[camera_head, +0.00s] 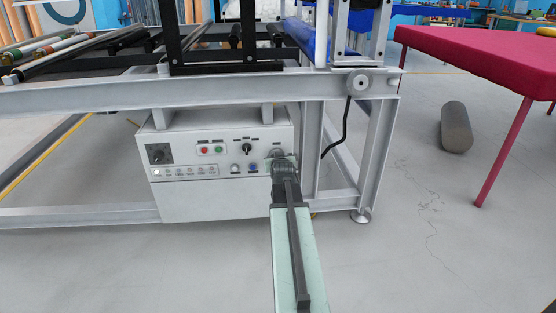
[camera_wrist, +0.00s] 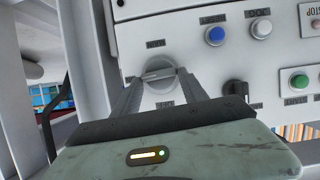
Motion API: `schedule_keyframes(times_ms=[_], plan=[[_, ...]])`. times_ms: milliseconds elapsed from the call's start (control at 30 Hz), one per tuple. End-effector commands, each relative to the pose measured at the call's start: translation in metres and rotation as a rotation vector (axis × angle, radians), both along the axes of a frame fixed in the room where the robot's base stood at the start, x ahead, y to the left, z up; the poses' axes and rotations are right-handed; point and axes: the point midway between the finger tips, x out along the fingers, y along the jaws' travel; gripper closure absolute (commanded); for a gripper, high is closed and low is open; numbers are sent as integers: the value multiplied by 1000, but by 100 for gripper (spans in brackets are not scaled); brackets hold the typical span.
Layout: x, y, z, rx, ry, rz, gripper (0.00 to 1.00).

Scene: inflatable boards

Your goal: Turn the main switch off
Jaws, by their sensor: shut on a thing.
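The main switch (camera_wrist: 158,66) is a round grey knob with a raised bar across it, near a corner of the white control box (camera_head: 222,198). In the wrist view the bar runs nearly level, slightly tilted. In the head view the switch (camera_head: 276,152) is at the upper right of the panel, partly hidden by my gripper (camera_head: 281,162). In the wrist view my gripper (camera_wrist: 160,79) has one finger at each side of the knob's bar and is shut on it.
Near the switch are a black selector (camera_wrist: 236,90), a blue button (camera_wrist: 215,35), a white button (camera_wrist: 261,28) and a green button (camera_wrist: 299,81). A grey metal frame (camera_head: 200,93) stands above and right of the box. A black cable (camera_head: 343,130) hangs right.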

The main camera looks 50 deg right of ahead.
Motion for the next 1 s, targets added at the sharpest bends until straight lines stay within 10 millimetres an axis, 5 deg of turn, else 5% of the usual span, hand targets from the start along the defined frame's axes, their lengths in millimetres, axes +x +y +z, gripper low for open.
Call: schedule_keyframes(times_ms=[1000], plan=[[9,10,-10,-639,534,1,90]])
